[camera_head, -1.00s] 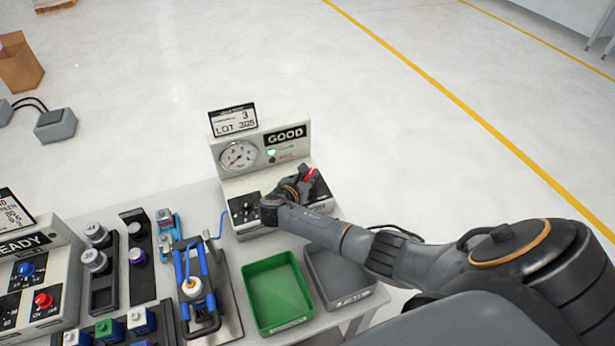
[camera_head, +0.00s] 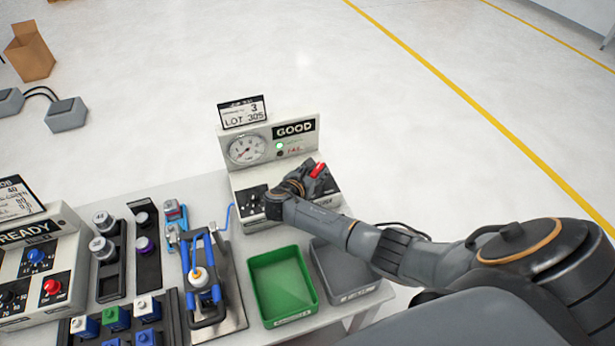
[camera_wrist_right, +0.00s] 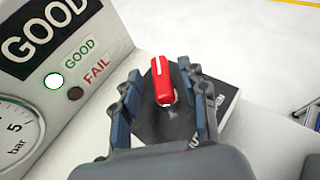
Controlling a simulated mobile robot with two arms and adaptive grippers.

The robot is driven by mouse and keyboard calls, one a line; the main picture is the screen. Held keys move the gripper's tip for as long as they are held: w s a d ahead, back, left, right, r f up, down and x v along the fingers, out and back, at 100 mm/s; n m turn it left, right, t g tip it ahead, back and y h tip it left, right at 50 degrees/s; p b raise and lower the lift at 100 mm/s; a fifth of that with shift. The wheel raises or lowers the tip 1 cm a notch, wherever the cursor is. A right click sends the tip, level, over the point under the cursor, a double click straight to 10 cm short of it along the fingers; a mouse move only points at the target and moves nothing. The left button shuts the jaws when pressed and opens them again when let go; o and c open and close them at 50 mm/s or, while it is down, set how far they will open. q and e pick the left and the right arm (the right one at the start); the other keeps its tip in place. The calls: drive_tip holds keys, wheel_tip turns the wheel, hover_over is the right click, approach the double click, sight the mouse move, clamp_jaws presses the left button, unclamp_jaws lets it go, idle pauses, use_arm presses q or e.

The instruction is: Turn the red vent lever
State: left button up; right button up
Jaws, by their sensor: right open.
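The red vent lever (camera_head: 318,170) is on the right part of the white test station (camera_head: 240,180). In the right wrist view the lever (camera_wrist_right: 162,82) points away from my gripper, tilted slightly left, with a white line along it. My right gripper (camera_wrist_right: 162,95) is open, with one finger on each side of the lever. I see gaps between the lever and both fingers. In the head view my right gripper (camera_head: 300,182) is at the station's panel and hides part of the lever's base. My left gripper is not in view.
The station has a gauge (camera_head: 246,149) and a lit green GOOD light. A green tray (camera_head: 283,318) and a grey tray (camera_head: 350,290) stand in front. A blue toggle clamp (camera_head: 203,270) stands left of them. Another control box (camera_head: 30,260) is at far left.

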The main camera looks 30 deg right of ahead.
drive_tip(key=v, duration=1.1)
drive_tip(key=shift+s+a, duration=0.1)
